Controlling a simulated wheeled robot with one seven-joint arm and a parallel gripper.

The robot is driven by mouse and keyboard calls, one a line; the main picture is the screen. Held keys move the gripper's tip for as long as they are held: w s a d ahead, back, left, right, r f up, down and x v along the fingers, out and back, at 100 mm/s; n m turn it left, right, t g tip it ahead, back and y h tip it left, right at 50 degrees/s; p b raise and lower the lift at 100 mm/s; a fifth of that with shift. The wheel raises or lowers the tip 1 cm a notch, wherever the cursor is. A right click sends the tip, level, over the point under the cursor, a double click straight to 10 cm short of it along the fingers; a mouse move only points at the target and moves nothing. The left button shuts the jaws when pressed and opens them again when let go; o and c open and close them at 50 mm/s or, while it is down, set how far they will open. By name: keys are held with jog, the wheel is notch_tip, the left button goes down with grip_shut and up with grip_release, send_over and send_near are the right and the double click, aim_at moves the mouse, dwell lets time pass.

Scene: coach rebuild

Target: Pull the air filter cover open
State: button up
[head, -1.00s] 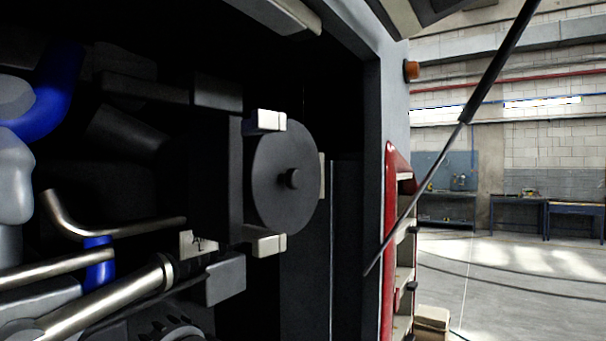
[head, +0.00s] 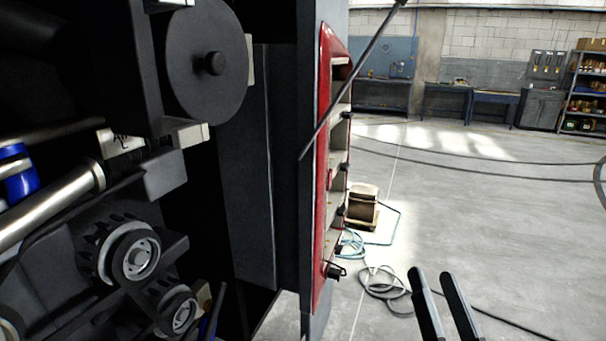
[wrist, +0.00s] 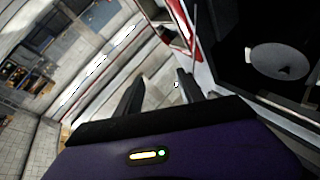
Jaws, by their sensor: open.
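The air filter cover (head: 190,75) is a dark round disc with a short central knob (head: 211,63), at the upper left of the head view inside the engine bay. In the wrist view a grey disc (wrist: 278,60), likely the same cover, shows at the upper right. My gripper (head: 432,276) is at the lower right of the head view, its two dark fingers apart and empty. It is well to the right of the cover, outside the bay.
A red-edged open panel (head: 324,180) stands at the bay's right edge, with a thin strut (head: 350,85) crossing it. Pulleys (head: 134,256) and metal pipes fill the lower left. A hose (head: 380,283) lies on the floor. The floor at right is mostly clear.

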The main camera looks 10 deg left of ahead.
aim_at(220, 64)
jog(key=w+a+r+n+g+y, duration=0.25)
jog(key=a+r+y, duration=0.2)
jog(key=r, duration=0.25)
jog(key=w+a+r+n+g+y+p, duration=0.1)
jog(key=a+r+n+y, duration=0.2)
jog(key=a+r, duration=0.35)
jog(key=w+a+r+n+g+y, duration=0.2)
jog(key=a+r+y, duration=0.15)
jog(key=r, duration=0.55)
jog(key=s+a+r+n+g+y+p, duration=0.1)
jog(key=s+a+r+n+g, duration=0.1)
jog(key=a+n+g, duration=0.1)
jog(key=s+a+r+n+g+y+p, duration=0.1)
jog(key=s+a+r+n+g+y, duration=0.1)
jog(key=a+g, duration=0.3)
jog(key=s+a+r+n+g+y+p, duration=0.1)
jog(key=s+a+r+n+g+y, duration=0.1)
jog(key=a+n+g, duration=0.2)
jog(key=shift+s+n+g, duration=0.35)
jog(key=shift+n, duration=0.1)
jog(key=shift+w+a+r+p, duration=0.15)
jog(key=shift+a+p, duration=0.2)
jog(key=shift+a, duration=0.55)
grip_shut()
